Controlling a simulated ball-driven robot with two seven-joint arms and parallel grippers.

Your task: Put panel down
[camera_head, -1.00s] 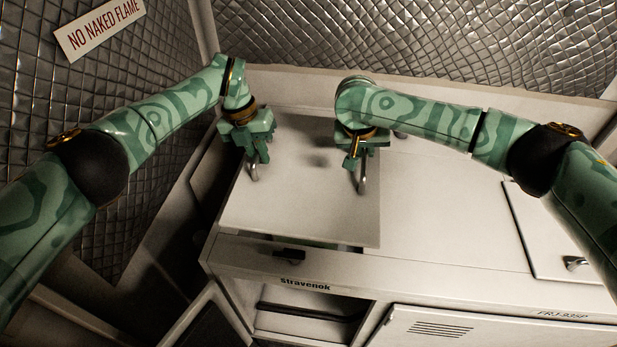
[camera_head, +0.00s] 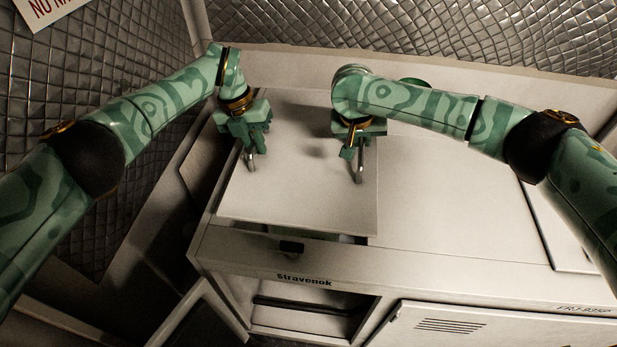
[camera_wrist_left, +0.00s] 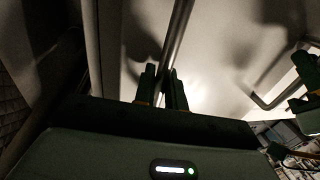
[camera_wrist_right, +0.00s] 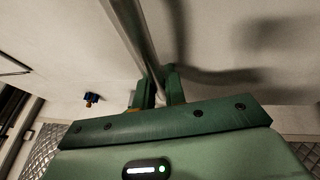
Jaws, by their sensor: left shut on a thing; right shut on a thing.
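The panel (camera_head: 300,192) is a flat pale rectangle with two metal bar handles, over the left part of the white chiller top (camera_head: 450,200). My left gripper (camera_head: 252,155) is shut on its left handle, which runs between the fingers in the left wrist view (camera_wrist_left: 180,35). My right gripper (camera_head: 357,157) is shut on its right handle, also seen in the right wrist view (camera_wrist_right: 128,28). A dark gap with some green shows below the panel's front edge. I cannot tell whether the panel touches the chiller top.
A black latch (camera_head: 291,247) sits at the chiller's front edge, above an open front bay (camera_head: 310,312). A vented door (camera_head: 480,328) is to its right. Quilted metal walls (camera_head: 440,40) stand behind and at the left. The chiller top right of the panel is clear.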

